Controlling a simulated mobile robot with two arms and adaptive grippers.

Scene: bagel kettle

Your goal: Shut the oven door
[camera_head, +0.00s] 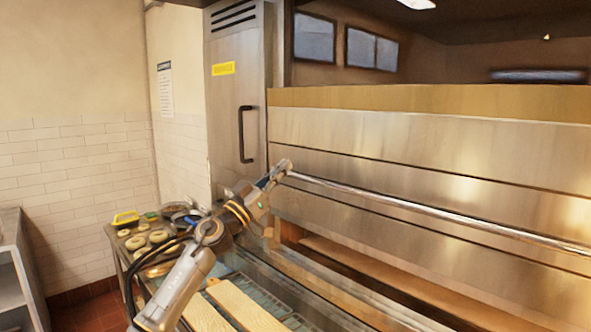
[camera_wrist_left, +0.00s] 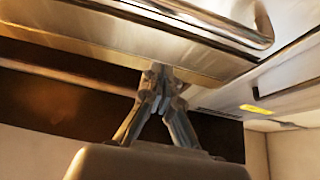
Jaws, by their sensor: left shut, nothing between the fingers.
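The oven door (camera_head: 400,225) is a wide steel panel with a long round bar handle (camera_head: 430,213) across it. A dark opening (camera_head: 350,263) shows below the panel, so the door stands at least partly open. In the left wrist view the door's underside (camera_wrist_left: 110,50) and bar handle (camera_wrist_left: 215,25) are overhead, with the dark oven opening (camera_wrist_left: 60,90) behind. My left gripper (camera_head: 281,168) is at the left end of the handle in the head view. In the wrist view its closed, empty fingertips (camera_wrist_left: 158,78) are near the panel's lower edge; contact is unclear. My right gripper is out of view.
A table with several bagels (camera_head: 134,243) and a yellow tray (camera_head: 125,218) stands left of the oven. Wooden boards (camera_head: 245,304) lie in front of it. A tall steel cabinet (camera_head: 232,120) with a black handle adjoins the oven's left side. A metal shelf (camera_head: 12,260) stands far left.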

